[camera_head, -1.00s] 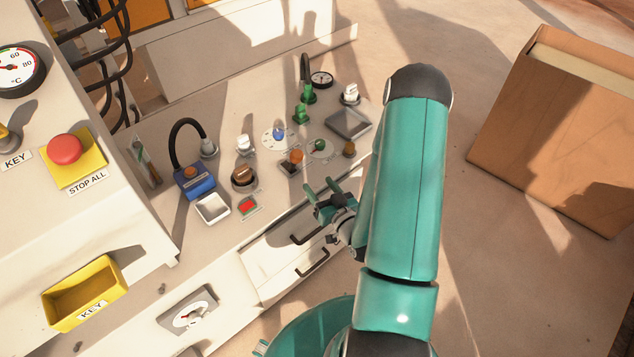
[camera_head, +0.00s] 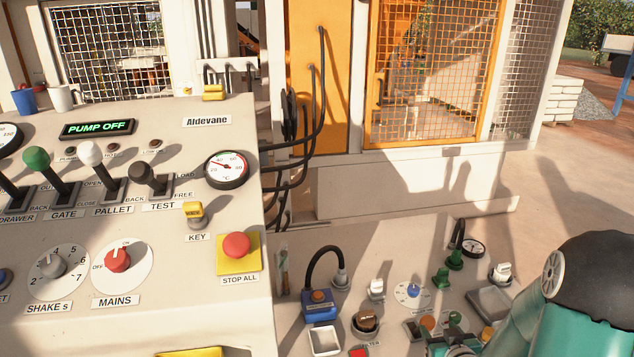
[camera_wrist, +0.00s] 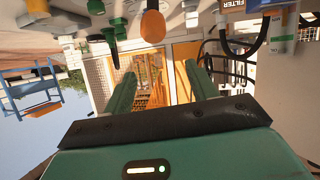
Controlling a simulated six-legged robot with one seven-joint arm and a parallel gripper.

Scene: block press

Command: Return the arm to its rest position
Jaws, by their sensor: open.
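My gripper shows in the wrist view (camera_wrist: 160,92) with its two green fingers spread apart and nothing between them. In the head view my teal arm (camera_head: 575,315) stands at the lower right, its dark rounded joint uppermost. The gripper end (camera_head: 455,340) is partly cut off at the bottom edge, in front of the low bench panel. I cannot tell from this view how far it is from the panel's controls.
A sloped console (camera_head: 130,215) fills the left, with levers, dials and a red stop button (camera_head: 236,246). The low panel (camera_head: 385,265) carries several knobs and a blue box (camera_head: 320,308). An orange mesh cage (camera_head: 435,75) stands behind. Open floor (camera_head: 560,190) lies at the right.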

